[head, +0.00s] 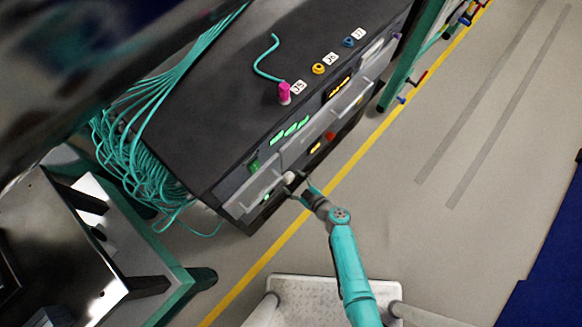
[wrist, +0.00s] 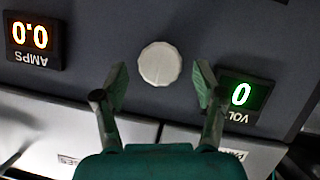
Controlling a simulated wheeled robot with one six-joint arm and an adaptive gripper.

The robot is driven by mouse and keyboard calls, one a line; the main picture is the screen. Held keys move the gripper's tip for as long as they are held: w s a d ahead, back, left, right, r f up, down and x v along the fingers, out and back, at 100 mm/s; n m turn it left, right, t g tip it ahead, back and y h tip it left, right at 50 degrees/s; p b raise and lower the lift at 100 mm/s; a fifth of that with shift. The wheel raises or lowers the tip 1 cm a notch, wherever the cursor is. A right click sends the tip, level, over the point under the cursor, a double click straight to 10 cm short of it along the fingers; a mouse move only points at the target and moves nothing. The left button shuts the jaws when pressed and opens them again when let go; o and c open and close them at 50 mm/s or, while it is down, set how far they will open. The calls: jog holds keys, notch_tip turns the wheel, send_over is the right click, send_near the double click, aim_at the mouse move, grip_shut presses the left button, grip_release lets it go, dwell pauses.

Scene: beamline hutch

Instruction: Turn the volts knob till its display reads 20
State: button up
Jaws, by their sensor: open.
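The pale round ribbed knob (wrist: 159,64) sits on the dark panel between two displays. It shows in the head view as a small white knob (head: 289,177) low on the rack front. The green volts display (wrist: 240,95), lettered upside down in the wrist view, reads 0. My gripper (wrist: 161,82) is open, with one finger on either side of the knob in the picture. I see a gap between each finger and the knob, and cannot tell how far off the panel they are. In the head view my gripper (head: 299,189) is at the rack front beside the knob.
An orange amps display (wrist: 29,36) reads 0.0. The rack top (head: 220,100) bears a pink plug (head: 284,93) with a teal cable, and yellow and blue sockets. Teal cables (head: 145,165) bunch at its left. The floor at right (head: 440,130) is clear.

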jog(key=shift+x, duration=1.05)
jog(key=c, duration=1.1)
jog(key=shift+c, duration=0.2)
